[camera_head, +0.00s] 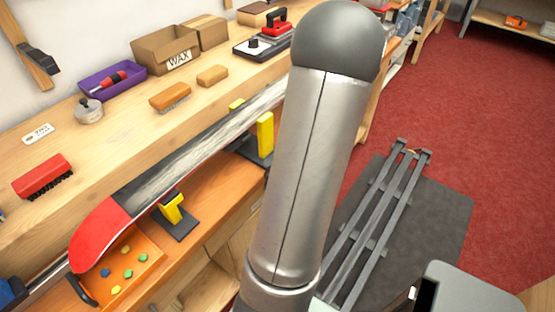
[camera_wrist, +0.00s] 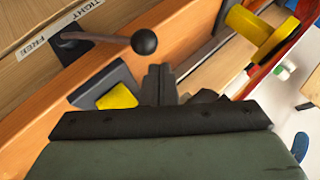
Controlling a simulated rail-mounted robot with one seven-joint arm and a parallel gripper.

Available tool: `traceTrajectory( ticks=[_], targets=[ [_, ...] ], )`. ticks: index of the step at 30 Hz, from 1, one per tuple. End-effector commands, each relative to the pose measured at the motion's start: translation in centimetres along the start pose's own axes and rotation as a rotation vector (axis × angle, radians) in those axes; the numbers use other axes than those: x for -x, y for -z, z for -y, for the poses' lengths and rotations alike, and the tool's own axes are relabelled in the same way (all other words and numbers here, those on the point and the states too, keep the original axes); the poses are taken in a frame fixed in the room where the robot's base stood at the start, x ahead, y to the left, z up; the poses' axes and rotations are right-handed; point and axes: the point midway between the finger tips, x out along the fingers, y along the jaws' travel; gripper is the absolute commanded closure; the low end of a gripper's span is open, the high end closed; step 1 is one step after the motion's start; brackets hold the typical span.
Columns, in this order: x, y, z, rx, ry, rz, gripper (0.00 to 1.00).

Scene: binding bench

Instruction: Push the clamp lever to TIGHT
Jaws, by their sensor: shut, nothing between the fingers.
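The clamp lever (camera_wrist: 105,38) shows in the wrist view at the upper left, with a dark pivot on the orange-brown wood and a black ball knob (camera_wrist: 144,41) at its right end. A white label strip (camera_wrist: 62,27) beside the pivot reads FREE and TIGHT. The lever points right, away from the strip; I cannot tell which word it is set to. My gripper (camera_wrist: 158,82) is shut and empty, just below the knob in the picture and apparently apart from it. In the head view I cannot make out the lever or the gripper; my arm blocks part of the bench.
Yellow-and-black supports (camera_head: 265,135) stand along the bench under a long red-tipped ski (camera_head: 190,150). Yellow parts also show near my fingers in the wrist view (camera_wrist: 262,32). Brushes (camera_head: 42,177), a wax box (camera_head: 165,50) and a purple tray (camera_head: 112,84) lie behind.

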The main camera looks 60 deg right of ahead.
Motion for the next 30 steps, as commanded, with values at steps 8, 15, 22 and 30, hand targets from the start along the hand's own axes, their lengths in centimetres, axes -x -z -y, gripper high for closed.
traceTrajectory(
  ticks=[8,15,22,30],
  targets=[
    [5.9,1.6,0.6,0.005,-0.013,-0.006,1.0],
    [10.2,1.6,1.0,0.005,-0.013,-0.005,1.0],
    [11.6,1.6,1.2,0.004,-0.011,-0.005,1.0],
    [11.0,2.0,1.9,0.004,-0.01,0.018,1.0]
  ],
)
